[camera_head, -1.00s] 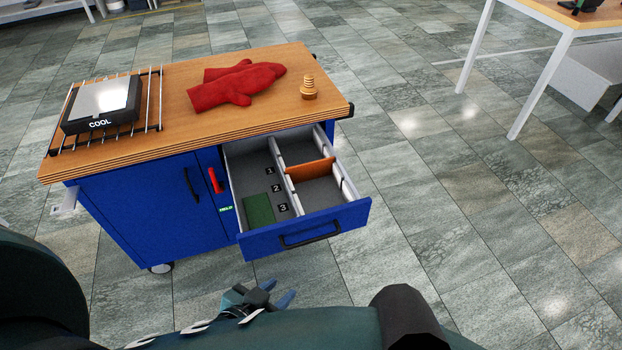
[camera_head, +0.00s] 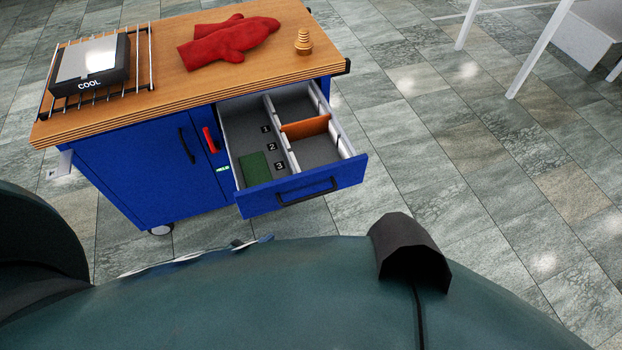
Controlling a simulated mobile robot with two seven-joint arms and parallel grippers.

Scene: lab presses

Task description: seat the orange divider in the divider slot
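The orange divider (camera_head: 305,128) stands upright across the right-hand compartment of the open drawer (camera_head: 303,192), roughly level with the label 1. It spans from the middle partition to the right-side rail. I cannot tell whether its lower edge is fully down in a slot. The labels 1, 2 and 3 (camera_head: 272,147) run along the left compartment beside the partition. Neither gripper can be made out; a large dark teal link of mine fills the bottom of the view, with a small bluish bit at its upper edge.
A green pad (camera_head: 254,169) lies in the drawer's left compartment. On the wooden top (camera_head: 170,88) are red mitts (camera_head: 228,42), a stepped orange-brown piece (camera_head: 303,43) and a rack (camera_head: 147,70) with a block marked COOL (camera_head: 90,66).

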